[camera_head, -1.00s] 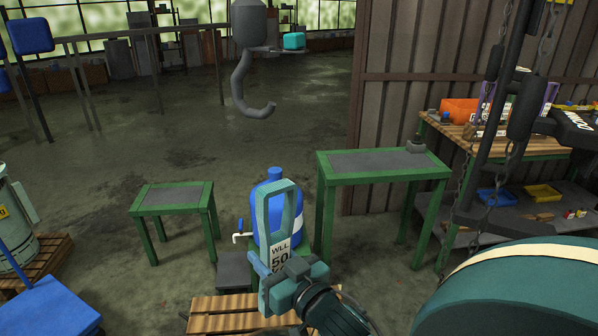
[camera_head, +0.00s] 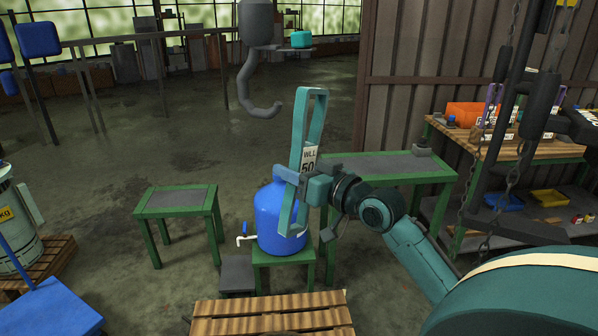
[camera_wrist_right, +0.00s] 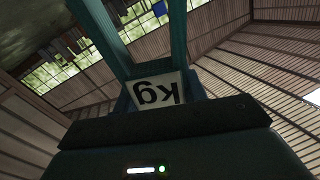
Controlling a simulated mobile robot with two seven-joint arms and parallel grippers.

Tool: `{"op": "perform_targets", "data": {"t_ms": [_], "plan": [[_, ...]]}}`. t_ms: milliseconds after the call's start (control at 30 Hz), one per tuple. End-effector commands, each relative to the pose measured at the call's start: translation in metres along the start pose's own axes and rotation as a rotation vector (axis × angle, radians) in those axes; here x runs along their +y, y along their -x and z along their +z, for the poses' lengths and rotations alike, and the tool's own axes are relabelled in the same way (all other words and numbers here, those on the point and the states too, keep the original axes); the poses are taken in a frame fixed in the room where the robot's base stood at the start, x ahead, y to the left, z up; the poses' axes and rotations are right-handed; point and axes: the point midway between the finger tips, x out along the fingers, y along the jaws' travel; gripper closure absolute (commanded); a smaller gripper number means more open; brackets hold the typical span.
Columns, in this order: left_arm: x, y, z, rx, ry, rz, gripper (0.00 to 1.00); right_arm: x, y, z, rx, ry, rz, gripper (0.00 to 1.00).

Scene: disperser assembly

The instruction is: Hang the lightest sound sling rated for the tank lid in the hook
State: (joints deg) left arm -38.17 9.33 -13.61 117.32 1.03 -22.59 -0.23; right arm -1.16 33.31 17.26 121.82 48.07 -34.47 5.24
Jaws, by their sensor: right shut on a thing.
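A teal loop sling (camera_head: 318,115) with a white tag reading "WLL 50" stands upright in my right gripper (camera_head: 302,188). The gripper is shut on it near the middle, at the tag. In the right wrist view the sling (camera_wrist_right: 97,25) runs up from the jaws, with a tag end reading "kg". The grey hook (camera_head: 247,88) hangs from its block at the top, left of the sling's upper loop. The sling's top is near hook height in the picture, with a gap between them. The tank lid is not identifiable. My left gripper is not in view.
A blue jug (camera_head: 270,215) with a tap stands on a green stand behind the sling. Two green tables (camera_head: 178,199) (camera_head: 375,166) flank it. A wooden pallet (camera_head: 270,316) lies in front. A workbench (camera_head: 530,150) and hanging chains are at right.

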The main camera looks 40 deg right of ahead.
Motion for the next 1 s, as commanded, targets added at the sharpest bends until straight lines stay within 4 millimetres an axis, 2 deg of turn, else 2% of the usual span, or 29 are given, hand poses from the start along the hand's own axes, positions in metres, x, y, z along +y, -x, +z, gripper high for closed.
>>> {"op": "perform_targets", "data": {"t_ms": [1000], "plan": [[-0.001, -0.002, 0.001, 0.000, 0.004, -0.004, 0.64, -0.015, -0.058, 0.007, 0.004, 0.000, -0.001, 0.96]]}}
